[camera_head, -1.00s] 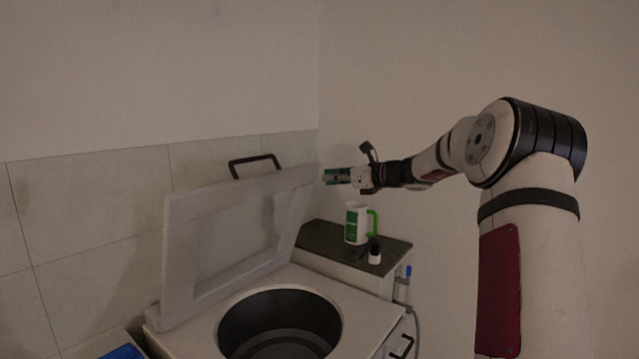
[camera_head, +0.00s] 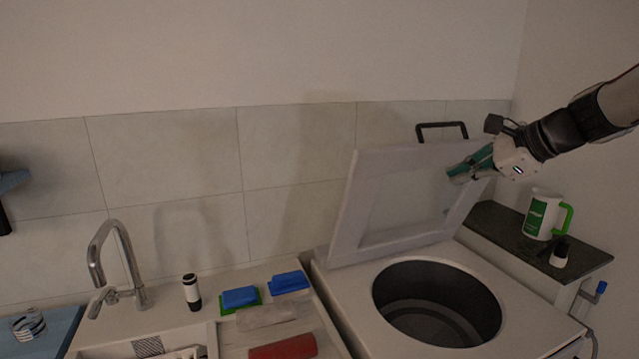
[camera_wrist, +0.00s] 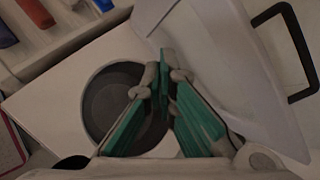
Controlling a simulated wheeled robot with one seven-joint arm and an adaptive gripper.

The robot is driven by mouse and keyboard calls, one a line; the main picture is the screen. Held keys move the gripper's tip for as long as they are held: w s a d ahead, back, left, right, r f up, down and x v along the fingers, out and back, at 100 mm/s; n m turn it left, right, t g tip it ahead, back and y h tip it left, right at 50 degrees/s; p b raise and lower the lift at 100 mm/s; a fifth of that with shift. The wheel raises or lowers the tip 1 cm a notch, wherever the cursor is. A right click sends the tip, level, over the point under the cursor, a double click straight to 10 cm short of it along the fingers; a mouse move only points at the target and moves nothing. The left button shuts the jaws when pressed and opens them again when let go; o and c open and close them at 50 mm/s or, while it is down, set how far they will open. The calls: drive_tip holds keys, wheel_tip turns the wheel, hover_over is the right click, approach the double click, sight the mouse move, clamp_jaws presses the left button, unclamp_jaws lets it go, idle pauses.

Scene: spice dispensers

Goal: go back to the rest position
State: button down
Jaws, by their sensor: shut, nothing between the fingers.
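My gripper (camera_head: 470,166) is shut and empty, with green finger pads. In the head view it is in front of the upper right part of the raised lid (camera_head: 350,215), pointing left. In the wrist view the gripper (camera_wrist: 165,75) has its fingers together above the round dark opening (camera_wrist: 100,105) of the white unit. I cannot tell whether it touches the lid.
A white jug with a green handle (camera_head: 541,216) and a small black-capped bottle (camera_head: 559,256) stand on the dark shelf (camera_head: 490,218) at right. A faucet (camera_head: 122,262), a black-and-white bottle (camera_head: 191,292), blue sponges (camera_head: 289,282) and a red item (camera_head: 283,348) are at left.

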drive_tip(key=s+a+f+n+g+h, duration=0.1)
drive_tip(key=s+a+n+g, duration=0.1)
drive_tip(key=s+a+n, duration=0.45)
drive_tip(key=s+a+f+n+h, duration=0.1)
drive_tip(key=s+f+n+h, duration=0.1)
drive_tip(key=s+n, duration=0.5)
drive_tip(key=s+a+f+n+g+h, duration=0.1)
drive_tip(key=s+f+n+h, duration=0.2)
drive_tip(key=s, duration=1.6)
wheel_tip(320, 180, down, 2)
drive_tip(key=n, duration=0.4)
drive_tip(key=shift+s+a+f+g, duration=0.2)
drive_tip(key=shift+s+a+g, duration=0.1)
